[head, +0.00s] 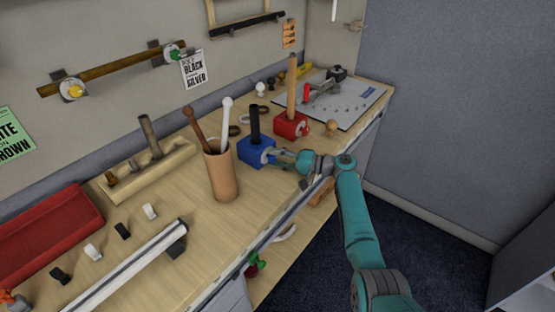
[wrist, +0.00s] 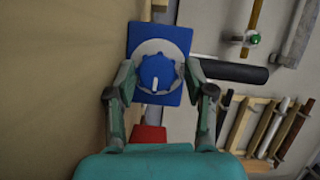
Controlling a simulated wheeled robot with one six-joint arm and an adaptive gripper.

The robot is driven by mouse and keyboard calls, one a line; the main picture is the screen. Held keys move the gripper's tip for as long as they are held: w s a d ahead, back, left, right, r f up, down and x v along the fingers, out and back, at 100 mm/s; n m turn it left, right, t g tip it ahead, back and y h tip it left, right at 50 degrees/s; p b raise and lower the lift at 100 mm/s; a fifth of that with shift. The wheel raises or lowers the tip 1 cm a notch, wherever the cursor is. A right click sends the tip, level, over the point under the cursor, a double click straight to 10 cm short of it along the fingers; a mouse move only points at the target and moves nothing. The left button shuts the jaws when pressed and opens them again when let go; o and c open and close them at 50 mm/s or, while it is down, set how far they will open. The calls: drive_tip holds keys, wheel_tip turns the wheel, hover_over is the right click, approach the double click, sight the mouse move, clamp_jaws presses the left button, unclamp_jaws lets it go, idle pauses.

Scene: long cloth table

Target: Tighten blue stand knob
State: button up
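The blue stand (head: 250,151) is a block on the table with a dark upright rod; it also shows in the wrist view (wrist: 172,36). Its round blue knob (wrist: 157,74) has a white pointer mark and sits on a pale disc. In the wrist view the mark points toward the picture's bottom. My gripper (head: 281,157) is at the knob side of the stand. In the head view the knob is mostly hidden by the fingers.
A red stand (head: 290,126) with a wooden rod is just behind my gripper. A tan cup (head: 221,176) holding long tools stands left of the blue stand. A small wooden knob-like piece (head: 331,127) is near the table's front edge. A grey board (head: 350,106) lies at the far end.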

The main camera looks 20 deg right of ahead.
drive_tip(key=shift+s+f, duration=0.1)
drive_tip(key=shift+f, duration=0.2)
